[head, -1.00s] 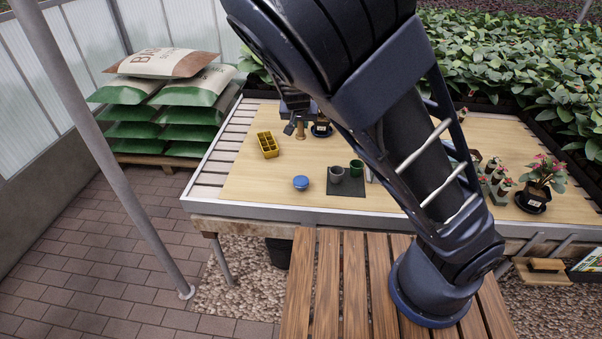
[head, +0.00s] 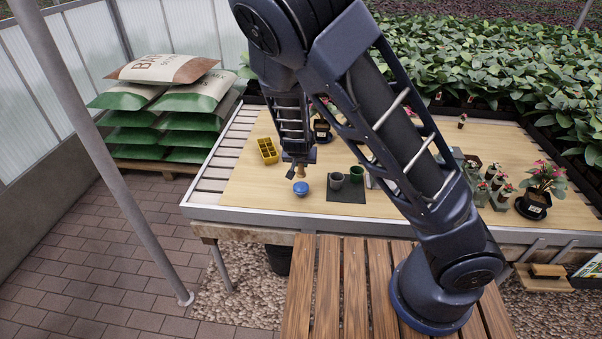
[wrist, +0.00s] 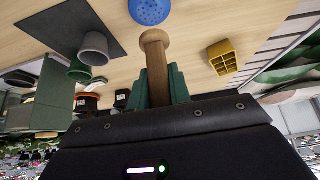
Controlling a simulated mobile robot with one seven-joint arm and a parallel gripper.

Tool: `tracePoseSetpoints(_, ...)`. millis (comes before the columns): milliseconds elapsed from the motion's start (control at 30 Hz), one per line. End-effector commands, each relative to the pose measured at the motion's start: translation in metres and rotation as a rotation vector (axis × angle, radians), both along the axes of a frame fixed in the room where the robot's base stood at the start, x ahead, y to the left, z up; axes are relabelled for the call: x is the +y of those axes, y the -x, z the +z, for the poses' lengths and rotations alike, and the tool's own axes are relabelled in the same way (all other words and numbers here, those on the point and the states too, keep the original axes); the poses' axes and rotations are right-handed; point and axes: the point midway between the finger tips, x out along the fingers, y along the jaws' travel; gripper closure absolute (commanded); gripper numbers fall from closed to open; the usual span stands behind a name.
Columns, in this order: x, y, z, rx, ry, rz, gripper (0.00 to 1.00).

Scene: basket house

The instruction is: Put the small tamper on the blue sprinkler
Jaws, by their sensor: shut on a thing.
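The blue sprinkler (head: 300,189) is a small round blue piece with a dotted face, near the table's front left. It also shows at the top of the wrist view (wrist: 150,10). My gripper (head: 298,163) is shut on the small wooden tamper (wrist: 157,72), with a green finger on each side of its handle. The tamper's wider round end (wrist: 154,38) points away from the gripper, towards the sprinkler. In the head view the tamper (head: 300,173) hangs just above the sprinkler; I cannot tell whether they touch.
A yellow tray with compartments (head: 268,150) lies left of the gripper. A grey pot (head: 337,181) and a green pot (head: 357,172) stand on a dark mat (head: 345,196) to the right. Potted plants (head: 534,205) stand at the table's right. Bare wood lies left of the sprinkler.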

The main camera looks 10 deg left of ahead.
Motion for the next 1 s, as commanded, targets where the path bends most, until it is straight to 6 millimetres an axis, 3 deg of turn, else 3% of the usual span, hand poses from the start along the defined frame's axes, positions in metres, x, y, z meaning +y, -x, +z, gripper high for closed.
tracePoseSetpoints(367, 0.0, 0.0, -0.014, 0.0, -0.001, -0.002, 1.0)
tracePoseSetpoints(700, -0.001, 0.0, -0.04, 0.001, 0.001, -0.003, 1.0)
tracePoseSetpoints(1000, 0.0, 0.0, -0.046, -0.001, -0.002, -0.001, 1.0)
